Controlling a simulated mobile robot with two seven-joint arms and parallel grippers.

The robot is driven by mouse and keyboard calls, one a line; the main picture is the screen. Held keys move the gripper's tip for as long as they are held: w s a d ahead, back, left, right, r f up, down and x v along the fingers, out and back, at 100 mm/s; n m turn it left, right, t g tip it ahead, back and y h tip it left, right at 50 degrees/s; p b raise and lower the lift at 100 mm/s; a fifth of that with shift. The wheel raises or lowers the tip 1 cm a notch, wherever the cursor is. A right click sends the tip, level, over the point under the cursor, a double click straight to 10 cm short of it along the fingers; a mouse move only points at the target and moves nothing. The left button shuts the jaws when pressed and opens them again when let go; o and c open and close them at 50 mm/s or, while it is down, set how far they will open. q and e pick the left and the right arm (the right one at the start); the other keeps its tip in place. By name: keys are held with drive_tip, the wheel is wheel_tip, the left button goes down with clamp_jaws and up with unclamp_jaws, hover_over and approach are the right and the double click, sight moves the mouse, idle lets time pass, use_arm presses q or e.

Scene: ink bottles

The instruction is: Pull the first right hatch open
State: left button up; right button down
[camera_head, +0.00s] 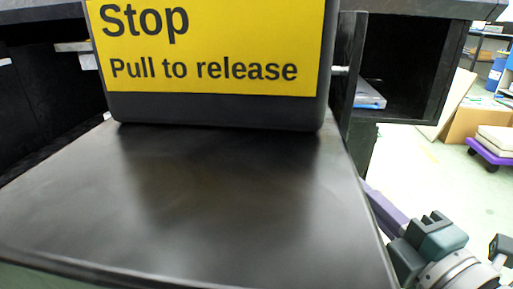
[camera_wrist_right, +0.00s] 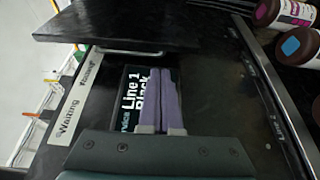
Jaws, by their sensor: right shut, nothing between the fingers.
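The right hatch (camera_head: 350,62) is a dark panel with a small light handle (camera_head: 340,71), beside an opening on the right of the black housing. It seems to stand swung out from the opening. In the right wrist view a dark panel (camera_wrist_right: 150,22), likely this hatch, lies across the top with a thin metal handle (camera_wrist_right: 130,51). My right gripper (camera_head: 370,188) is low at the right, below the hatch. In the right wrist view my right gripper (camera_wrist_right: 162,75) has its purple fingers together, empty and apart from the handle. My left gripper is out of view.
A dark flat surface (camera_head: 200,200) fills the front, with a yellow "Stop, Pull to release" sign (camera_head: 205,45) behind it. In the right wrist view are a "Line 1 Black" label (camera_wrist_right: 133,100), a "Waiting" strip (camera_wrist_right: 75,108) and brown-capped bottles (camera_wrist_right: 300,45) at upper right.

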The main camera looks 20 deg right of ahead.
drive_tip(key=w+d+b, duration=0.1)
drive_tip(key=w, duration=0.7)
drive_tip(key=shift+w+b, duration=0.2)
drive_tip(key=shift+b, duration=0.1)
